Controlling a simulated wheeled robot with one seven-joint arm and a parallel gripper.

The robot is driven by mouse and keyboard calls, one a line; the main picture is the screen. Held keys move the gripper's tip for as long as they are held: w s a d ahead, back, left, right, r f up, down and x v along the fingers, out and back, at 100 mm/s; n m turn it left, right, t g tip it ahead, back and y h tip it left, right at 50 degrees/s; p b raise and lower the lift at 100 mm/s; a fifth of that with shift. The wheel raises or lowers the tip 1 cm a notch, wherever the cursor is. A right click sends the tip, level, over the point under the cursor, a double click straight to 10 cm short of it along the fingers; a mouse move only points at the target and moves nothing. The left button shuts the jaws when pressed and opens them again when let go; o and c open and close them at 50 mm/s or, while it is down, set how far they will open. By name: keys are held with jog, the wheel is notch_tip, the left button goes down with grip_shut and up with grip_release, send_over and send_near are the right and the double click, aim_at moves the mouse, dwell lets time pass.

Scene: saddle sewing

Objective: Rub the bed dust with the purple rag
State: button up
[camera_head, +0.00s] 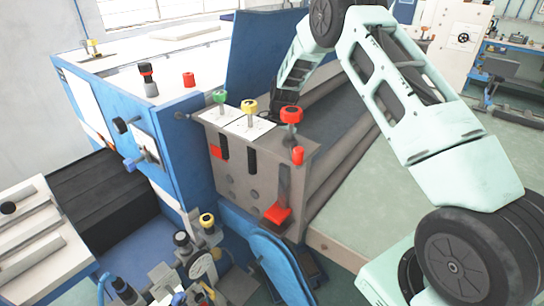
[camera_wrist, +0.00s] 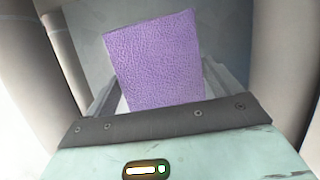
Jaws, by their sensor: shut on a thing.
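The purple rag (camera_wrist: 155,55) stands up from my gripper (camera_wrist: 160,92) in the wrist view, a flat textured piece slightly tilted. The gripper is shut on its lower part, and the fingers are partly hidden behind the rag and the dark gripper edge. A grey flat surface, seemingly the bed (camera_wrist: 225,35), lies beyond the rag between pale rounded bars. I cannot tell whether the rag touches it. In the head view my arm reaches down behind the knobbed panel, and the rag is not visible. The dark bed (camera_head: 335,122) shows between long bars there. No dust is clearly discernible.
A grey panel (camera_head: 240,185) with green, yellow and red knobs stands in front of the bed. A blue upright plate (camera_head: 262,50) rises behind it, left of my arm. A blue machine housing (camera_head: 185,145) is at left. Pale rounded bars (camera_wrist: 285,50) flank the gripper.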

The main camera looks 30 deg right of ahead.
jog(key=shift+r+p, duration=0.4)
jog(key=shift+r, duration=0.6)
jog(key=shift+r+p, duration=0.95)
jog(key=shift+r, duration=0.55)
